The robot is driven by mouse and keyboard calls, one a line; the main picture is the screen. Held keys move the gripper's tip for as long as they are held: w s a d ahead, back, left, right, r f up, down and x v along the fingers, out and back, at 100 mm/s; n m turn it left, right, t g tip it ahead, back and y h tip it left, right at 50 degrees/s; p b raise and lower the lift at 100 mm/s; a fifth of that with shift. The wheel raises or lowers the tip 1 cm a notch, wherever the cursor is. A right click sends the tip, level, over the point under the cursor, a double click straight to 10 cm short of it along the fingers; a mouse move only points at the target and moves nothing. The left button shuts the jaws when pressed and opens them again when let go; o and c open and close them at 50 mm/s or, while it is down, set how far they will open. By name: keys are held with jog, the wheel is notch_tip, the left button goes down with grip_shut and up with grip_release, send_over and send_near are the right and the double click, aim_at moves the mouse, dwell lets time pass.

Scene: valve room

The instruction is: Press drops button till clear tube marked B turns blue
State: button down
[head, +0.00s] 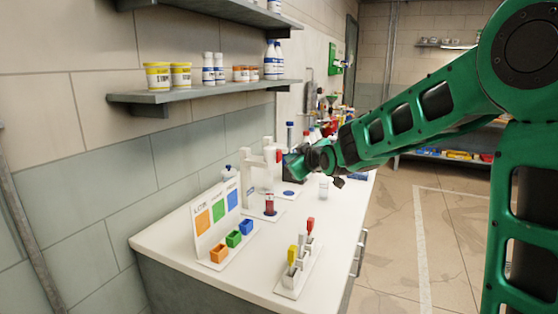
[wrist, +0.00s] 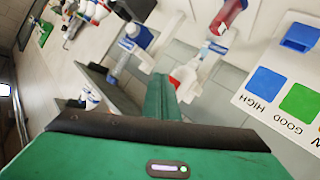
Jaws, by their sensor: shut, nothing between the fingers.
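My gripper (head: 296,166) is over the counter beside a white dispenser stand (head: 246,178), its closed fingers partly hidden by the wrist. In the wrist view the green fingers (wrist: 163,95) are together and empty, pointing toward white parts with a red piece (wrist: 183,76). A tube with red contents (head: 269,204) stands on a white base at the stand; a red tube also shows in the wrist view (wrist: 229,15). A small clear vessel (head: 324,187) stands right of the gripper. I cannot read a B mark or make out the drops button.
A colour chart (head: 216,214) stands along the wall, with orange (head: 219,254), green (head: 233,239) and blue (head: 246,226) bins before it. A white rack (head: 298,262) holds yellow- and red-topped items near the front. A shelf (head: 190,92) with jars hangs above.

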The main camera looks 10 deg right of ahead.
jog(key=shift+w+a, duration=0.1)
jog(key=shift+a, duration=0.05)
jog(key=shift+w+a+r, duration=0.1)
jog(key=shift+a, duration=0.1)
jog(key=shift+w+a, duration=0.3)
jog(key=shift+a, duration=0.1)
dwell(1.1)
jog(key=shift+s+d, duration=0.55)
jog(key=shift+d, duration=0.2)
dwell(0.3)
jog(key=shift+s+d, duration=0.75)
jog(key=shift+d, duration=0.3)
jog(key=shift+s+d, duration=0.75)
jog(key=shift+d, duration=0.25)
